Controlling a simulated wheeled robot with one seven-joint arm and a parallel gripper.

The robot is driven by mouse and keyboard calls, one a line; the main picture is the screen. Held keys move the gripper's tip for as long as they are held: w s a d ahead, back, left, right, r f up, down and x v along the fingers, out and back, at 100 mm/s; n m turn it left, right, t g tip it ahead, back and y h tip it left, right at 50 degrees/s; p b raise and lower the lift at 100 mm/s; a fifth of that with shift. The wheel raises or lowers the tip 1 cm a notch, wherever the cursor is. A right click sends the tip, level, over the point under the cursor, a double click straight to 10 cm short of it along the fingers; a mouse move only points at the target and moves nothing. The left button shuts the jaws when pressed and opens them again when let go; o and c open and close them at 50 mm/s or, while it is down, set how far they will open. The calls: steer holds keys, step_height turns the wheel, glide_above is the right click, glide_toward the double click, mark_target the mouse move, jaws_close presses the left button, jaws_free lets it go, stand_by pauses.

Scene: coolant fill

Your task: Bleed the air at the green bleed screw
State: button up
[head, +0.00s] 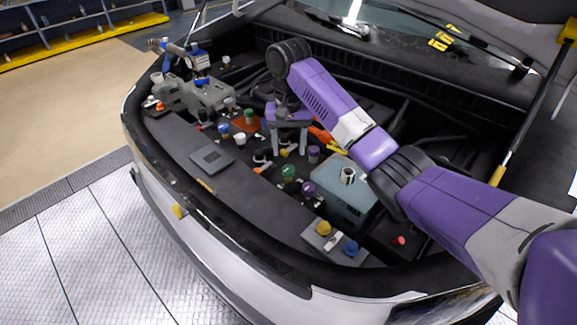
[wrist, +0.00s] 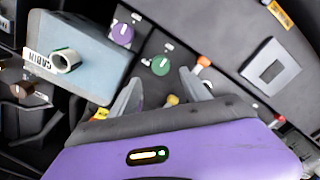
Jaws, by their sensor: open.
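A green knob with a white mark (wrist: 160,65) shows in the wrist view, just beyond and between my fingertips. It looks like the green knob (head: 288,172) just in front of my gripper in the head view. A second green-topped part (head: 249,116) stands farther back, left of my gripper; I cannot tell for certain which green part is the bleed screw. My gripper (head: 289,153) points down over the engine bay, open and empty, its fingers (wrist: 161,76) apart. A small yellow part (wrist: 172,100) shows between the fingers, partly hidden by the gripper body.
A purple knob (wrist: 122,34) and an orange part (wrist: 203,62) flank the green knob. A blue-grey box (head: 340,190) with a pale open neck (head: 347,175) stands to the right. Yellow (head: 323,227) and blue (head: 351,248) caps sit near the front edge. Above the bay is open room.

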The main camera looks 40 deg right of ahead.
mark_target(288, 168)
step_height(288, 168, down, 7)
steer(key=shift+f, duration=0.15)
stand_by(0.4)
jaws_close()
